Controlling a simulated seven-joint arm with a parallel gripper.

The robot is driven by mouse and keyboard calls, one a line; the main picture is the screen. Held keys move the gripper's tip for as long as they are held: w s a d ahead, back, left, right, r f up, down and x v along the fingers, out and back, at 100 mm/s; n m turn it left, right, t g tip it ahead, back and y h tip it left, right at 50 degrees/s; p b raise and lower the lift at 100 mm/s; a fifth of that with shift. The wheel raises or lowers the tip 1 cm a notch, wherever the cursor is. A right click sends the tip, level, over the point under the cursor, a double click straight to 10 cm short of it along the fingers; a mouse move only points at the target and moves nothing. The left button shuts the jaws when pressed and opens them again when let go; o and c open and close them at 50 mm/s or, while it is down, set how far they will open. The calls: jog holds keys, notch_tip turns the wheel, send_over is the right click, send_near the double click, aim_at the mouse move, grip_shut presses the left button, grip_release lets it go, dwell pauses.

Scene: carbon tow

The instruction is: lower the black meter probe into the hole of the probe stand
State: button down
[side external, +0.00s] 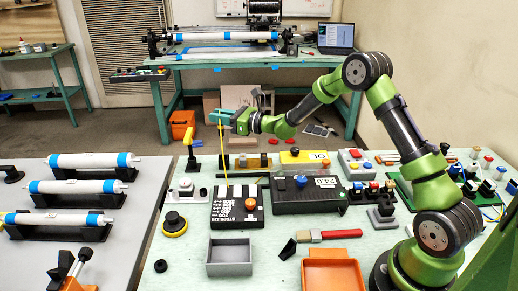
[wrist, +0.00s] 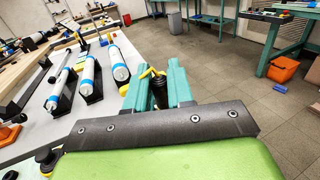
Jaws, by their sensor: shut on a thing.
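My gripper (side external: 221,115) is raised above the left part of the pale green table. In the wrist view, its two teal fingers are shut on the black probe (wrist: 159,96), a dark ribbed handle with a yellow lead (wrist: 152,73) at its top. In the side view, the probe is too small to make out between the fingers. A thin yellow line (side external: 224,155) runs from the gripper down to the black meter box (side external: 238,207). I cannot tell for certain which fixture is the probe stand, and its hole is not distinguishable. The probe's tip is hidden.
A yellow upright handle (side external: 193,150) stands on the left of the table. A round yellow-rimmed knob (side external: 174,224), a grey tray (side external: 230,256), an orange tray (side external: 331,273) and a red-handled brush (side external: 330,235) lie in front. White rollers (side external: 75,187) rest on the left table.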

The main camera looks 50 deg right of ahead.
aim_at(222, 136)
jog(key=shift+f, duration=2.35)
jog(key=shift+f, duration=2.55)
jog(key=c, duration=0.9)
grip_release()
jog(key=shift+s, duration=0.15)
jog(key=v, duration=0.2)
jog(key=r+v, duration=0.1)
jog(key=v, duration=0.2)
notch_tip(222, 136, up, 4)
jog(key=shift+r, duration=0.95)
